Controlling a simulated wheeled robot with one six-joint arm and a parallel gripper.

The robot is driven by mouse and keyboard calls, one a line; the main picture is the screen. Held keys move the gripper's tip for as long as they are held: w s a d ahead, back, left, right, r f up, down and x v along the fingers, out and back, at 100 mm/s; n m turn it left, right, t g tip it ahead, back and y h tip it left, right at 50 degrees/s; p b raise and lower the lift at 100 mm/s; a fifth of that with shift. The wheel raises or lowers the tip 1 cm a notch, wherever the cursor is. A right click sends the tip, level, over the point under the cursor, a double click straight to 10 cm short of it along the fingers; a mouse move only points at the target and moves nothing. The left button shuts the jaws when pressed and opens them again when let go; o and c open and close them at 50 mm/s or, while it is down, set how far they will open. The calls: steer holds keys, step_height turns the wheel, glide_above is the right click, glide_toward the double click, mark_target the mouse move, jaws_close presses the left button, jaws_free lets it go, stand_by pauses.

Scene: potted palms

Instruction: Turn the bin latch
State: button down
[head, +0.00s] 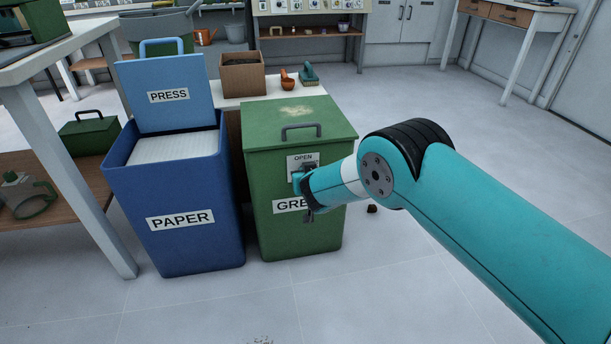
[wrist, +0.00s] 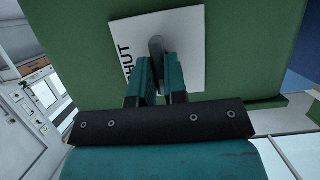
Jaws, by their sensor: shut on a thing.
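The green bin (head: 300,150) stands with its lid (head: 300,115) down. On its front is a white plate (head: 303,159) marked OPEN at the top; in the wrist view the plate (wrist: 190,25) shows part of the word SHUT, on its side. The grey bin latch (wrist: 156,45) sits on this plate. My gripper (wrist: 160,65) is shut on the latch, with a teal finger on each side. In the head view my gripper (head: 304,178) and wrist cover most of the latch and part of the bin's GRE... label, so the latch's exact angle there is hard to tell.
A blue paper bin (head: 178,245) with its PRESS lid (head: 165,85) raised stands close on the left. Behind are a cardboard box (head: 243,78) and small tools on a low white table. Floor in front is clear.

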stand_by(0.4)
steer(key=c, duration=1.2)
jaws_free()
steer(key=shift+o, duration=0.2)
steer(key=p+v, duration=0.5)
steer(key=v, duration=1.2)
steer(key=shift+s, duration=0.25)
